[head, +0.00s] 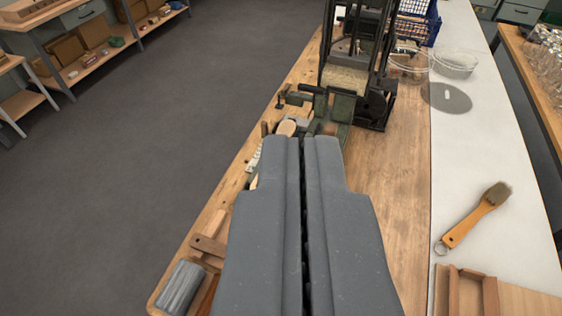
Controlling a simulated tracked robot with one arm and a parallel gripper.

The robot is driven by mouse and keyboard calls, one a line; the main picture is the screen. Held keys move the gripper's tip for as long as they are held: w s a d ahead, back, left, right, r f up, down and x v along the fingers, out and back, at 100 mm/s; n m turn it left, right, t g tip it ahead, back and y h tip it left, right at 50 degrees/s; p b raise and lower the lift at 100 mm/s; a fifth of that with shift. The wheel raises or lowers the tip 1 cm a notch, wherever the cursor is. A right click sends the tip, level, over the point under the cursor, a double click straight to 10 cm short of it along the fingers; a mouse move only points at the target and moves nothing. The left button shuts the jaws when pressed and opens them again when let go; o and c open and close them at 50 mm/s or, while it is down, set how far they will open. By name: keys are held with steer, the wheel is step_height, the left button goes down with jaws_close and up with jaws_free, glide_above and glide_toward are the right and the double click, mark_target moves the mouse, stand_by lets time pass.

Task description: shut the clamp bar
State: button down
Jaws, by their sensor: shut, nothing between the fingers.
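My gripper (301,145) is shut and empty, its two grey fingers side by side pointing up the picture over the wooden bench. Just beyond the fingertips is a dark green clamp fixture (341,106) at the foot of a black upright machine (386,70). I cannot clearly tell which part is the clamp bar or how far it is open. A pale oval wooden piece (287,128) shows at the fixture's left, just past my fingertips. My gripper hides the bench below and part of the fixture's near side.
The wooden bench (400,170) is clear right of my gripper. A brush (478,216) lies on the white surface (490,130), below clear round dishes (455,64) and a blue basket (418,25). A grey cylinder (181,287) lies at lower left, beside the open floor.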

steer(key=w+f+m+t+b, duration=0.15)
steer(key=w+f+m, duration=0.65)
steer(key=w+f, duration=1.2)
steer(key=w+f+m, duration=0.2)
steer(key=f+m, duration=0.1)
steer(key=f, duration=0.5)
steer(key=w+d+f+m+t+b, duration=0.1)
steer(key=f+m, duration=0.3)
steer(key=f, duration=0.5)
steer(key=w+d+f+m+h, duration=0.1)
steer(key=w+f+m, duration=0.3)
steer(key=f, duration=0.5)
steer(key=shift+f+b, duration=0.15)
steer(key=shift+b, duration=0.2)
steer(key=w+a+b, duration=0.2)
steer(key=w+a, duration=0.1)
steer(key=w, duration=0.8)
